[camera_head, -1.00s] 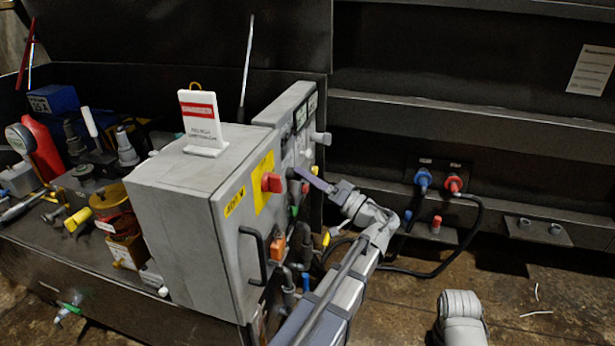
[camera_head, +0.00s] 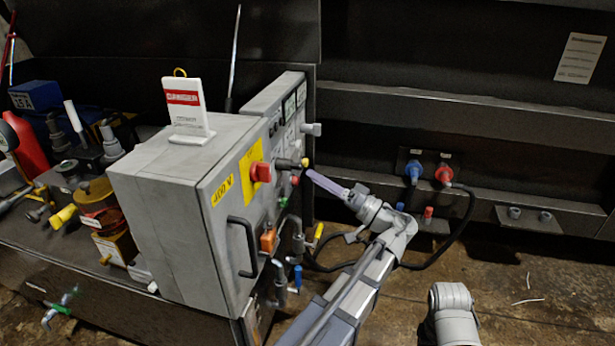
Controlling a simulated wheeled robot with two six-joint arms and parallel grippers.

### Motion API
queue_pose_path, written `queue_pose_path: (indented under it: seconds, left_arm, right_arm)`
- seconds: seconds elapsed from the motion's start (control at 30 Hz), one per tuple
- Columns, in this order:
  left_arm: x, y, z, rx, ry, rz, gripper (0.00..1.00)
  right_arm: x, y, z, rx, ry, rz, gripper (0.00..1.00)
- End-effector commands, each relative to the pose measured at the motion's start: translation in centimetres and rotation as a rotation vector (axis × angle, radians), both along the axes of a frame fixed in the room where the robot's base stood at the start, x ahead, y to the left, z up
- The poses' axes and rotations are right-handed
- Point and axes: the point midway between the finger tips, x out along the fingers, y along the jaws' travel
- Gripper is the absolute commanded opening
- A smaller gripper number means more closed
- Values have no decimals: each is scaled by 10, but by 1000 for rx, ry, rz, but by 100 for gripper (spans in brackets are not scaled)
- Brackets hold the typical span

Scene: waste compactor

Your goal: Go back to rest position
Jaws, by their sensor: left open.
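My left gripper (camera_head: 312,175) is beside the control panel side of a grey electrical cabinet (camera_head: 165,205), its pale purple fingers pointing up and left toward the panel. It is open, and I see nothing held in it. A dark knob (camera_head: 288,163) with a yellow tip stands out from the panel just left of the fingertips, with a small gap. A red rotary switch (camera_head: 259,172) is further left on the cabinet door. My right arm shows only as a grey link at the bottom right; its gripper is out of view.
A danger sign (camera_head: 185,105) stands on the cabinet. Tools and parts crowd the bench on the left. Blue (camera_head: 413,171) and red (camera_head: 444,174) connectors with a black cable are on the dark wall at right. Floor (camera_head: 540,300) at the lower right is mostly clear.

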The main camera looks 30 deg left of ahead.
Motion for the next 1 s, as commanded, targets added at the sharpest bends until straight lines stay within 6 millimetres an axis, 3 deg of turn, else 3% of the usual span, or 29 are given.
queue_pose_path:
  seconds: [0.2,0.73,0.87,1.0]
  left_arm:
    - [0,-10,-3,1,0,-1,80]
    - [-4,-9,-6,-46,29,-2,80]
    - [-16,-11,-28,-229,142,-17,80]
    - [-36,-31,-71,-525,345,-75,80]
  right_arm:
    - [0,0,-3,0,0,0,53]
    - [0,0,4,0,0,0,53]
    - [0,0,23,0,0,2,53]
    - [0,0,49,-1,1,5,53]
